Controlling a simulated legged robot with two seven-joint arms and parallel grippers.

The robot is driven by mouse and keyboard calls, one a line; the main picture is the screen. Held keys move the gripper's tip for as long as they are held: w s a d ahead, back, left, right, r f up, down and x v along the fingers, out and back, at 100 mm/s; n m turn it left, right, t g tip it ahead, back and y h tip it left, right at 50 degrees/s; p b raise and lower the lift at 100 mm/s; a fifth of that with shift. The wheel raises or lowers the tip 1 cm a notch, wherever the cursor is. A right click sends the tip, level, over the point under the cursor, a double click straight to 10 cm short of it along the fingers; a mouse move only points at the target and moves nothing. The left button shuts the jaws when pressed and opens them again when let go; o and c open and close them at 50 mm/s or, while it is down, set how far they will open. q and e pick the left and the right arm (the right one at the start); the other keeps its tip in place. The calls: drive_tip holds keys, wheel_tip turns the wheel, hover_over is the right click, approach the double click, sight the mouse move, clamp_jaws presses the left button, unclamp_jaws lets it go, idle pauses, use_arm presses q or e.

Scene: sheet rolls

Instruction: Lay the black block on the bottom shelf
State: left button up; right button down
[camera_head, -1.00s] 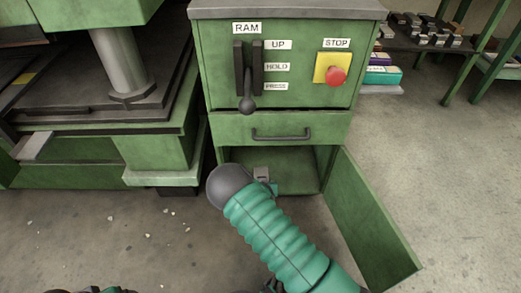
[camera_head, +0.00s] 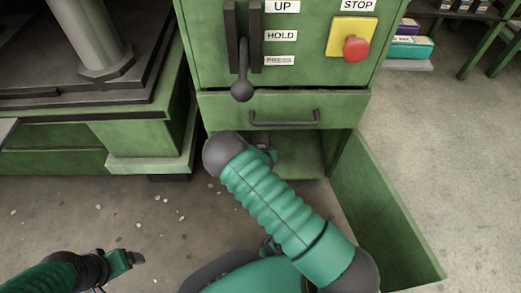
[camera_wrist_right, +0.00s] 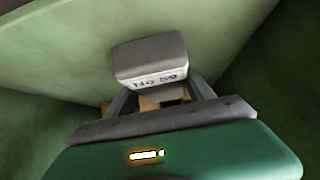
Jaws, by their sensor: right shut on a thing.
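The black block (camera_wrist_right: 150,60) looks dark grey in the right wrist view, with a white label on its near face. My right gripper (camera_wrist_right: 160,98) is shut on it, the block standing out beyond the fingers. In the head view the right gripper (camera_head: 266,153) is at the mouth of the cabinet's open lower compartment (camera_head: 302,160), mostly hidden by my arm. I cannot tell whether the block touches the compartment floor. My left gripper (camera_head: 128,260) is low at the left over the floor, apart from the cabinet; its jaws are too small to read.
The green door (camera_head: 385,205) stands open on the right. Above the opening are a drawer with a handle (camera_head: 284,121), the ram lever (camera_head: 243,85) and a red stop button (camera_head: 356,47). The press base (camera_head: 145,150) stands left. Floor is free between.

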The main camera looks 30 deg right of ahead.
drive_tip(key=shift+a+f, duration=0.1)
drive_tip(key=shift+f, duration=0.4)
drive_tip(key=shift+f, duration=0.5)
drive_tip(key=shift+c, duration=1.4)
unclamp_jaws()
